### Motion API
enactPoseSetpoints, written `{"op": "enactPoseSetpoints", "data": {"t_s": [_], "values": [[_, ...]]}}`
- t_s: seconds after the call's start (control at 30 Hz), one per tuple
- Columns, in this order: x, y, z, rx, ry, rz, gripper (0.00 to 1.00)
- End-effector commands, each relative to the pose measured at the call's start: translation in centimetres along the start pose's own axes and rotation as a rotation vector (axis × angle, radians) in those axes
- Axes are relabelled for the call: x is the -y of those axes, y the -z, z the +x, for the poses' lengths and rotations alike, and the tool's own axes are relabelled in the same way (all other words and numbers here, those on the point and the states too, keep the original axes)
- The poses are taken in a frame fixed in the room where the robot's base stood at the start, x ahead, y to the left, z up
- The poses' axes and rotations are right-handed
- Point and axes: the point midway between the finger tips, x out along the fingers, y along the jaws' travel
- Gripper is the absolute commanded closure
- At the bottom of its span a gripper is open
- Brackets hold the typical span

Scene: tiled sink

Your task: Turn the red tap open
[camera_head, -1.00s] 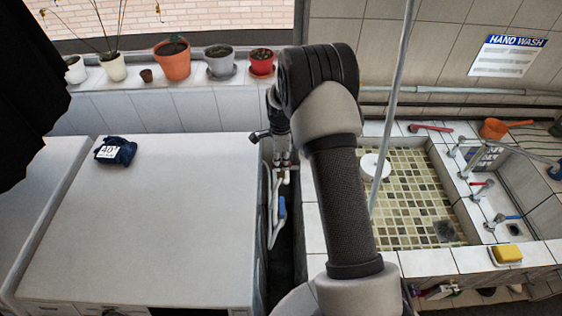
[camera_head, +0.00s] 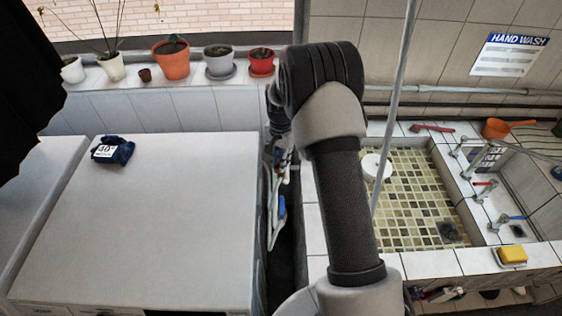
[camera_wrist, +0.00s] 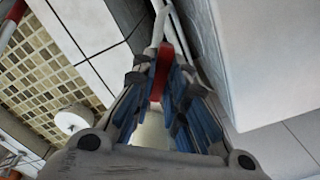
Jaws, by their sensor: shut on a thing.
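The red tap handle (camera_wrist: 162,72) shows in the wrist view as a short red bar between my finger pads. My gripper (camera_wrist: 164,82) is shut on it, with a blue-lined finger on each side. A white pipe (camera_wrist: 160,20) runs beyond the handle.
The white machine (camera_head: 150,220) stands left of the gap, and the tiled sink (camera_head: 420,265) stands right. A blue-handled part (camera_head: 282,208) is below my gripper. Potted plants line the ledge behind. Another red-handled tap (camera_head: 485,187) is at the right basin.

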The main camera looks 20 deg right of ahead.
Motion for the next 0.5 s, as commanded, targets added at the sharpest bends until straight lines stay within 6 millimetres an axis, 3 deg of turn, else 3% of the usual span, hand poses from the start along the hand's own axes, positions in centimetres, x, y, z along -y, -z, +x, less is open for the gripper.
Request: {"op": "enactPoseSetpoints", "data": {"t_s": [0.5], "values": [[0.01, 0.01, 0.00, 0.000, 0.000, -0.450, 1.00]]}}
